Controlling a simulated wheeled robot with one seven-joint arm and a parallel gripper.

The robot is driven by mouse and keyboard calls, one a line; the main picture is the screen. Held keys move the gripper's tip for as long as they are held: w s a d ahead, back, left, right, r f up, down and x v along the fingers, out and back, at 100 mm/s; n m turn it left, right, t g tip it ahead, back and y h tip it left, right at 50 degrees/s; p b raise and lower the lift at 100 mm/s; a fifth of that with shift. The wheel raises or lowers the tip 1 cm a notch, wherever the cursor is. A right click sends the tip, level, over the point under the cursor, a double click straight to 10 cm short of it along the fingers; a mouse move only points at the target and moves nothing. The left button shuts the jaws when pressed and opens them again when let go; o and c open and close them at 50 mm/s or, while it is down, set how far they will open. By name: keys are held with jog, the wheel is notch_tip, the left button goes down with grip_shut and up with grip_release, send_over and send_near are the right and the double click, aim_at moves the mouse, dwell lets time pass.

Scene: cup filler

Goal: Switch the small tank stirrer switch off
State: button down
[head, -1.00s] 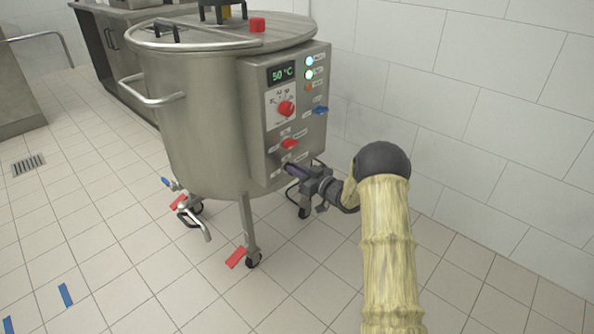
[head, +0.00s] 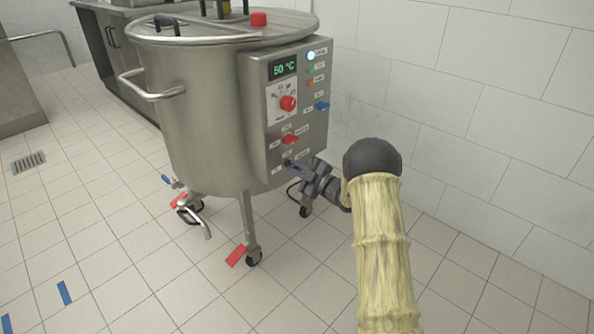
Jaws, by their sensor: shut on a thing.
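The small tank (head: 205,110) is a steel drum on wheeled legs with a control panel (head: 261,150) on its right side. At the panel's bottom, my gripper (head: 291,165) is shut on a small dark switch (head: 287,162), taken to be the stirrer switch. The jaws mostly hide it and its labels are too small to read. Above it are a red switch (head: 290,139), a red dial (head: 288,103) and a blue switch (head: 322,106). The top lamp (head: 311,56) is lit white-blue; the green lamp (head: 310,69) below it looks dark.
A display (head: 283,68) reads 50 °C. A drain valve (head: 196,210) and castors sit under the tank. A white tiled wall (head: 480,110) stands close on the right. The floor in front is clear, with red and blue tape marks and a floor drain (head: 29,162).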

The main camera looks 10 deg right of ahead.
jog(key=n+b, duration=0.1)
jog(key=n, duration=0.1)
jog(key=f+n+b, duration=0.1)
jog(key=n, duration=0.1)
jog(key=shift+s+a+n, duration=0.1)
jog(key=shift+a+n, duration=0.05)
jog(key=shift+n, duration=0.15)
jog(key=n+b, duration=0.3)
jog(key=n, duration=0.1)
jog(key=shift+f, duration=0.1)
jog(key=shift+n, duration=0.3)
jog(key=c, duration=1.5)
grip_release()
jog(key=shift+s+d+r, duration=0.2)
jog(key=shift+s+d, duration=0.1)
jog(key=shift+s, duration=0.1)
jog(key=p+v, duration=0.5)
jog(key=v, duration=1.1)
jog(key=shift+s+d, duration=0.15)
jog(key=shift+s, duration=0.1)
jog(key=shift+p, duration=0.3)
